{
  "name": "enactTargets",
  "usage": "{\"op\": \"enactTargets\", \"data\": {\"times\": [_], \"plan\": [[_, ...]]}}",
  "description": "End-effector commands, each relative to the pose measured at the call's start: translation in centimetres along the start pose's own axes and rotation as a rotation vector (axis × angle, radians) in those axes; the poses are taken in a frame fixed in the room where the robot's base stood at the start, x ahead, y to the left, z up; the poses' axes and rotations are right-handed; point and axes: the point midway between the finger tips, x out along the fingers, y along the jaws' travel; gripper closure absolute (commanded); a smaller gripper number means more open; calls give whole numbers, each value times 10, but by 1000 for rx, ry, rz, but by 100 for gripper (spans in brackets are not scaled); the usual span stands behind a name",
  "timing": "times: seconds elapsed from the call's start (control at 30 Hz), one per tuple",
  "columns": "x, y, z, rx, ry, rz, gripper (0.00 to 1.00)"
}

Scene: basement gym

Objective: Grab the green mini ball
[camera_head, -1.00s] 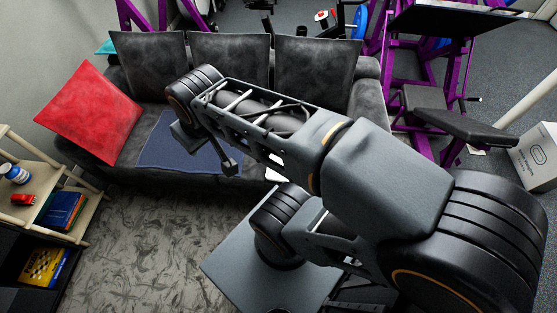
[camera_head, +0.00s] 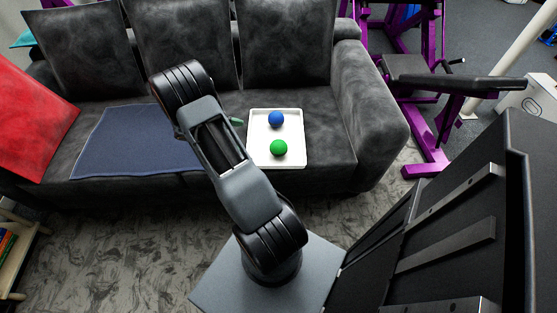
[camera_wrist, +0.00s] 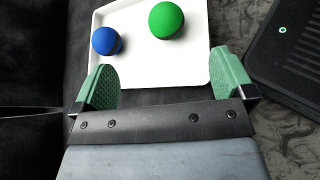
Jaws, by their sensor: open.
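The green mini ball (camera_head: 279,148) lies in the front half of a white tray (camera_head: 256,160) on the sofa seat. A blue ball (camera_head: 276,119) lies behind it in the same tray. In the wrist view the green ball (camera_wrist: 166,20) is at the top middle and the blue ball (camera_wrist: 106,41) is to its left. My gripper (camera_wrist: 162,82) is open and empty, its green finger pads apart at the near edge of the tray (camera_wrist: 190,65). The green ball is beyond the fingertips, not between them. In the head view my arm hides most of the gripper.
A dark grey sofa (camera_head: 375,115) holds the tray, a folded blue cloth (camera_head: 130,140) and a red cushion (camera_head: 30,115). Purple gym equipment (camera_head: 428,165) stands to the right. Patterned carpet (camera_head: 110,240) is clear in front of the sofa.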

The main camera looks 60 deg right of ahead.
Motion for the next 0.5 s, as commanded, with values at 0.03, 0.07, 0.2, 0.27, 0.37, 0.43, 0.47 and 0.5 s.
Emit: {"op": "enactTargets", "data": {"times": [0.03, 0.07, 0.2, 0.27, 0.37, 0.43, 0.47, 0.5], "plan": [[20, -4, -22, -25, -30, 4, 0], [26, -4, -28, -38, -46, 9, 0], [48, -6, -45, -77, -91, 23, 0], [58, -6, -48, -85, -101, 24, 0], [76, -6, -48, -91, -109, 25, 0], [89, -5, -47, -92, -109, 26, 0], [95, -5, -46, -92, -109, 25, 0], [101, -5, -45, -93, -109, 26, 0]]}}
